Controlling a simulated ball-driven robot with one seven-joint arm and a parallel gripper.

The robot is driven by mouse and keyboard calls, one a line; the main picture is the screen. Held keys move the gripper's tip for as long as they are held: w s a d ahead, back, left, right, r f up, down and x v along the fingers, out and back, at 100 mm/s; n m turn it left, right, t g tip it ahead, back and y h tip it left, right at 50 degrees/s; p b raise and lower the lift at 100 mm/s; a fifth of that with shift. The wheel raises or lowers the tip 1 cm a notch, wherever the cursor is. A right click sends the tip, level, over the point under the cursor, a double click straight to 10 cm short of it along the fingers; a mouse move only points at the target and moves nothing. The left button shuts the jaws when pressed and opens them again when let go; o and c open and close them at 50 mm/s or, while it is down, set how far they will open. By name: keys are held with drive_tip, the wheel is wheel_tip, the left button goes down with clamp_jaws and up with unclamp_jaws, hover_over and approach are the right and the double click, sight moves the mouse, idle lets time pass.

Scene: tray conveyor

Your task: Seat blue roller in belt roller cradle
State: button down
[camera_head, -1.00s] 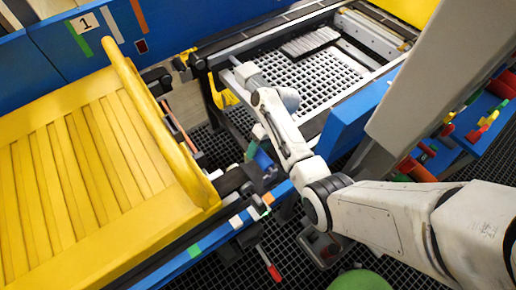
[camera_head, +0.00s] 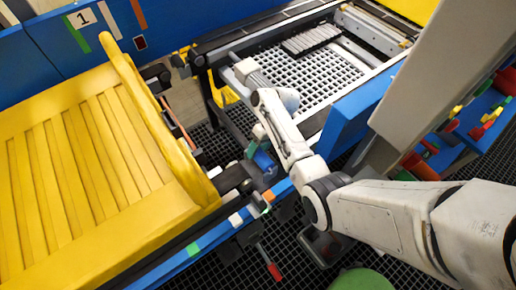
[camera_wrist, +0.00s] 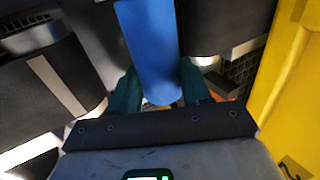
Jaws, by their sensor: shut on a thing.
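The blue roller (camera_head: 264,161) is at the gap between the yellow slatted tray and the grid-topped conveyor frame. In the wrist view the roller (camera_wrist: 150,45) runs lengthwise up the picture between the two teal fingers of my gripper (camera_wrist: 159,92), which is shut on it. In the head view my gripper (camera_head: 254,150) is small and partly hidden by my forearm. Dark cylinders or rollers (camera_wrist: 45,88) lie left of the blue roller, and another dark part (camera_wrist: 225,22) lies right of it. I cannot tell which part is the cradle or whether the roller touches it.
The yellow slatted tray (camera_head: 35,195) fills the left. The conveyor frame with a white grid (camera_head: 318,82) stands beyond. A blue panel (camera_head: 345,125) stands close right of my forearm. A red-handled lever (camera_head: 271,267) hangs below the rail. A yellow wall (camera_wrist: 290,90) borders the wrist view.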

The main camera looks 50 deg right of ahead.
drive_tip(key=shift+f+b, duration=1.1)
drive_tip(key=shift+f, duration=0.35)
drive_tip(key=shift+c, duration=2.1)
unclamp_jaws()
drive_tip(key=shift+r, duration=0.1)
drive_tip(key=w+v, duration=0.1)
drive_tip(key=v, duration=0.9)
drive_tip(key=shift+s+r, duration=0.3)
drive_tip(key=shift+s, duration=0.25)
drive_tip(key=shift+d, duration=0.15)
